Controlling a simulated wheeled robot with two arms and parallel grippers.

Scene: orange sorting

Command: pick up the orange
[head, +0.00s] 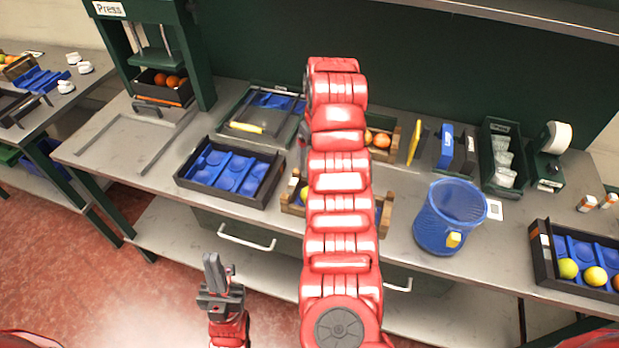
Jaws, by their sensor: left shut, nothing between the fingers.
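Two oranges (172,81) sit in a black box under the press at the back left. More oranges (381,140) show in a wooden crate behind my red arm, which hides part of them. In the black tray at the right edge lie a yellow fruit (568,268), a yellow-orange fruit (595,276) and an orange one (616,282) cut by the frame. My left gripper (214,268) is shut and empty, low in front of the bench, apart from every fruit.
A blue tray with round hollows (277,171) stands on the bench (140,140). A blue bin (420,225) is right of my arm. A second wooden crate (293,208), with a yellow-green fruit, is partly hidden by my arm. The press (203,60) stands left.

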